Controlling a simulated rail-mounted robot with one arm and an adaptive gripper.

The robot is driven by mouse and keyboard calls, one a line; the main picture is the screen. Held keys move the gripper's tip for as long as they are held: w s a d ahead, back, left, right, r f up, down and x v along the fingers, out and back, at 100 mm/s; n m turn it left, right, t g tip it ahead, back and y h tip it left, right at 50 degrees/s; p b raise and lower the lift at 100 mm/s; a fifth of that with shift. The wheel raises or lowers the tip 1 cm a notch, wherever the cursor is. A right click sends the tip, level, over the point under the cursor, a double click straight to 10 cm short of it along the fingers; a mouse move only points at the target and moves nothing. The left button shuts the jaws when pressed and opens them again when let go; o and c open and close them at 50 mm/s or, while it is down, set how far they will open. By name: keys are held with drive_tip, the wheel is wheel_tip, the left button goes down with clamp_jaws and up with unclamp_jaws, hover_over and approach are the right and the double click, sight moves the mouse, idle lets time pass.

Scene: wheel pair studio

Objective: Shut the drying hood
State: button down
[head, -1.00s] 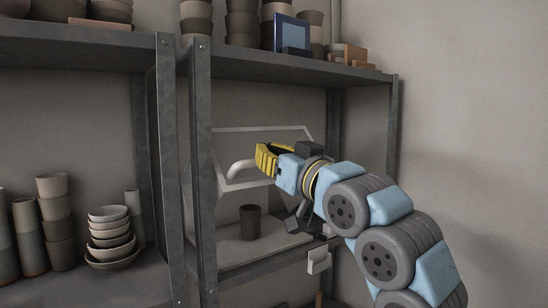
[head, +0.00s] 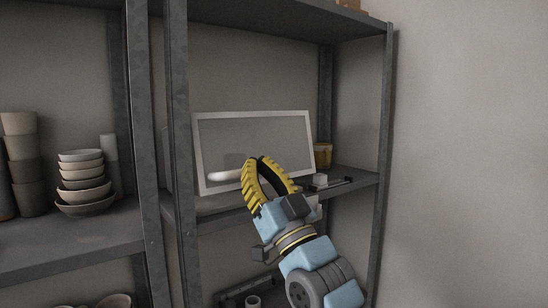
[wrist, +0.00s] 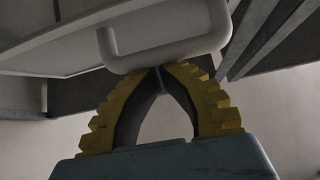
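The drying hood (head: 254,114) stands on the middle shelf of the right rack. Its pale-framed clear front is down and looks nearly upright; I cannot tell whether its lower edge meets the base. A pale bar handle (head: 225,176) sticks out from the front's lower part. My gripper (head: 259,159) is at the handle's right end, its yellow fingers curved together at the tips with nothing seen between them. In the wrist view my fingertips (wrist: 160,70) meet right at the handle bar (wrist: 165,56); contact is likely but not certain. The cup inside the hood is hidden.
A yellow cup (head: 323,155) and a small dark rail with a pale block (head: 320,180) sit right of the hood. Stacked bowls (head: 82,182) and cups (head: 22,160) fill the left rack. A grey upright (head: 178,150) stands close to the hood's left.

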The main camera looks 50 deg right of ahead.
wheel_tip(320, 180, down, 6)
drive_tip(key=w+t+b, duration=0.1)
drive_tip(key=b, duration=0.3)
drive_tip(key=shift+w+d, duration=0.15)
drive_tip(key=shift+w, duration=0.15)
drive_tip(key=shift+f, duration=0.1)
